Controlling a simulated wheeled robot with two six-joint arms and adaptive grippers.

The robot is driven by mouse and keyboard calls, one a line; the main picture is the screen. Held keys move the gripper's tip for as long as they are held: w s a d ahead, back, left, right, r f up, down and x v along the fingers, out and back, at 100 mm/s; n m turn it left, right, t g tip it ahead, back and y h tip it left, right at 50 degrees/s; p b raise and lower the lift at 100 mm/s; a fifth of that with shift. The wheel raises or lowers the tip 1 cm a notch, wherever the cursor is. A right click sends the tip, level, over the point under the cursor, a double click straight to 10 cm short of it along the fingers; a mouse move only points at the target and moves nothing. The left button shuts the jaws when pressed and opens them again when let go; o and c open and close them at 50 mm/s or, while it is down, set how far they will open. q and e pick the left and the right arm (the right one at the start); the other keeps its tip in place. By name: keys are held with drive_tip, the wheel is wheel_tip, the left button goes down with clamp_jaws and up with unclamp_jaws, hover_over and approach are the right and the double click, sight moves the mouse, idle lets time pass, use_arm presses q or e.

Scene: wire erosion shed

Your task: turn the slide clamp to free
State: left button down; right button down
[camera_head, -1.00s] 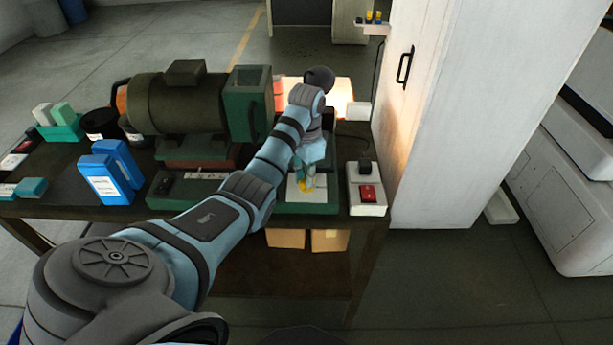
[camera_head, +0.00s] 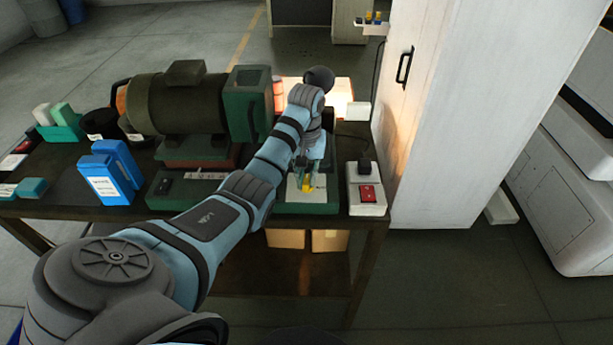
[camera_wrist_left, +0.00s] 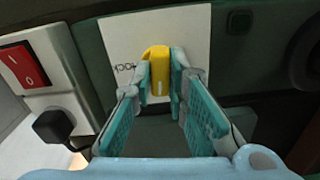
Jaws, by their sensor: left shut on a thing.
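The slide clamp shows as a yellow lever (camera_head: 307,184) on a white plate (camera_head: 293,193) at the front of the green machine base. In the left wrist view, the yellow lever (camera_wrist_left: 158,65) stands between the teal fingertips of my left gripper (camera_wrist_left: 161,88), which is shut on it. In the head view, my left gripper (camera_head: 308,176) reaches down to the plate from above. Dark lettering on the plate shows beside the lever in the wrist view, partly hidden and hard to read. My right gripper is not in view.
A white switch box (camera_head: 367,205) with a red rocker (camera_wrist_left: 24,67) stands close to the right of the plate. The green grinder-like motor (camera_head: 180,102) and blue boxes (camera_head: 112,178) stand left. A tall white cabinet (camera_head: 435,120) rises right of the bench.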

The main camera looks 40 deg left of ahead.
use_arm(q)
drive_tip(key=shift+w+a+r+n, duration=0.1)
drive_tip(key=shift+r+n, duration=0.05)
drive_tip(key=shift+n, duration=0.45)
drive_tip(key=c, duration=1.6)
unclamp_jaws()
